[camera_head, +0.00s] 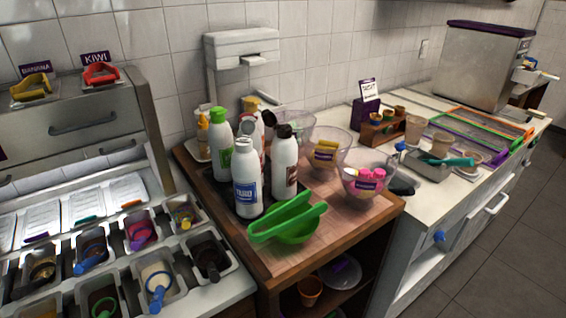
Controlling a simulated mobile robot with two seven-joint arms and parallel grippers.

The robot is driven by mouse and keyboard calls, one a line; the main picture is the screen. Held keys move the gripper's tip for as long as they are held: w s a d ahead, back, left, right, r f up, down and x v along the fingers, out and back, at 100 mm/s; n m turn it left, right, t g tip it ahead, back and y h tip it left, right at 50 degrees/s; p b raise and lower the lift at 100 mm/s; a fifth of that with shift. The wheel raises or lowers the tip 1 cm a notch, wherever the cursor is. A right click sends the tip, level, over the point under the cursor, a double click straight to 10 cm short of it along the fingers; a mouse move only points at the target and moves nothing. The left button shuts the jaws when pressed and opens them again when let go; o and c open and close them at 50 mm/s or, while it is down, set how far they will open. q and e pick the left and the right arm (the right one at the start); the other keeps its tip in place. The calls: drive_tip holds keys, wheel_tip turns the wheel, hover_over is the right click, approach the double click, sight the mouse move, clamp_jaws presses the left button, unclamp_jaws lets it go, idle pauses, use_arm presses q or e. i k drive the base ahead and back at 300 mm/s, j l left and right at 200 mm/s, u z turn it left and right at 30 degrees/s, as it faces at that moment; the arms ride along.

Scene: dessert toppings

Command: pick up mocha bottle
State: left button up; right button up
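Several white squeeze bottles stand upright in a group on the wooden counter. One bottle with a black cap and a dark brown label (283,172) stands at the right of the group; it may be the mocha bottle, but I cannot read its label. In front left is a bottle with a blue label (245,186). Behind it is a bottle with a green cap (221,150). More bottles behind them are partly hidden. Neither of my grippers is in view.
Green tongs (287,222) lie just in front of the bottles. Clear bowls, one with pink items (368,180) and one with yellow items (326,152), stand to the right. Topping tubs with scoops (157,280) fill the left. The wooden counter's front right is mostly bare.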

sight(284, 146)
drive_tip(key=u, duration=3.15)
drive_tip(key=z, duration=3.1)
drive_tip(key=l+u, duration=0.2)
drive_tip(key=u, duration=0.25)
drive_tip(key=l+u, duration=0.2)
drive_tip(key=u, duration=0.2)
drive_tip(key=l+u, duration=0.2)
drive_tip(key=u, duration=0.25)
